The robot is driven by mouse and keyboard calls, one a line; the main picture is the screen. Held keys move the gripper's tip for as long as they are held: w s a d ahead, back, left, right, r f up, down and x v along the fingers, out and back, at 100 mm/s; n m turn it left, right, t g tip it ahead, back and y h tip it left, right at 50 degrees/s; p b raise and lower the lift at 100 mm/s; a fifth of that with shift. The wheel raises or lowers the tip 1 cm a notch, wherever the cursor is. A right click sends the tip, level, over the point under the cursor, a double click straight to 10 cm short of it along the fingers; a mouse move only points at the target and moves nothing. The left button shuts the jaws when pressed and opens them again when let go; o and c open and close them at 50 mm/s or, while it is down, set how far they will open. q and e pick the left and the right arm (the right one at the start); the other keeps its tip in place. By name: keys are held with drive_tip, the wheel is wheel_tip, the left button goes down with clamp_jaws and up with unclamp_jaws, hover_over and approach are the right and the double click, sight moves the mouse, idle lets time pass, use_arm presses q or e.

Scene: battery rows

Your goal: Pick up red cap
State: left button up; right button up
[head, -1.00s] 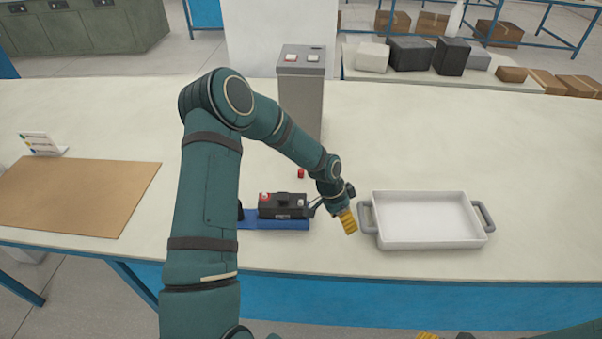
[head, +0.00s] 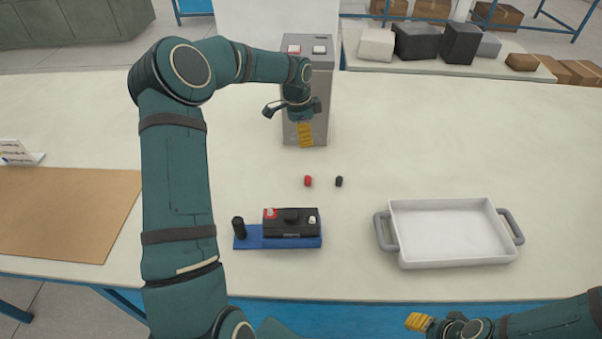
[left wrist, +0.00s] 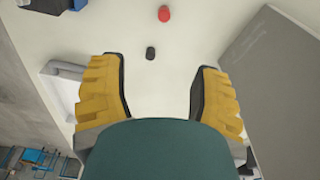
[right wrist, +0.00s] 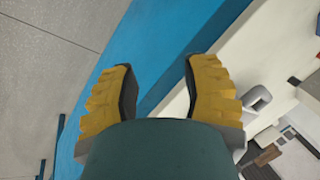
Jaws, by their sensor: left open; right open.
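The red cap (head: 308,181) lies on the table behind the black battery (head: 291,222), with a black cap (head: 339,181) just to its right. In the left wrist view the red cap (left wrist: 164,14) is near the top edge, and the black cap (left wrist: 150,53) is nearer the fingers. My left gripper (head: 305,135) is open and empty above the table, in front of the grey box and farther back than both caps. Its yellow fingers (left wrist: 160,90) are apart with nothing between them. My right gripper (head: 418,322) is open and empty at the table's front edge.
The battery sits on a blue base (head: 250,237) with a black cylinder (head: 239,228) at its left end. A white tray (head: 450,260) with grey handles stands right. The grey box (head: 320,100) is close behind the left gripper. A brown board (head: 70,215) lies left.

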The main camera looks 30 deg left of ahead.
use_arm(q)
drive_tip(key=b, duration=0.2)
hover_over(307, 177)
drive_tip(key=s+a, duration=0.1)
drive_tip(key=a, duration=0.1)
wheel_tip(307, 177, down, 5)
drive_tip(key=f+b, duration=0.1)
drive_tip(key=f, duration=0.2)
drive_tip(key=d+f+b, duration=0.1)
drive_tip(key=f+b, duration=0.1)
drive_tip(key=f, duration=0.2)
drive_tip(key=d+f+b, duration=0.1)
drive_tip(key=f, duration=0.3)
drive_tip(key=shift+w, duration=0.2)
drive_tip(key=f, duration=0.1)
drive_tip(key=f+b, duration=0.1)
drive_tip(key=f, duration=0.3)
drive_tip(key=shift+w+d, duration=0.15)
drive_tip(key=shift+w, duration=0.2)
drive_tip(key=c, duration=0.9)
use_arm(e)
wheel_tip(307, 177, down, 10)
drive_tip(key=s, duration=0.1)
drive_tip(key=shift+a, duration=0.4)
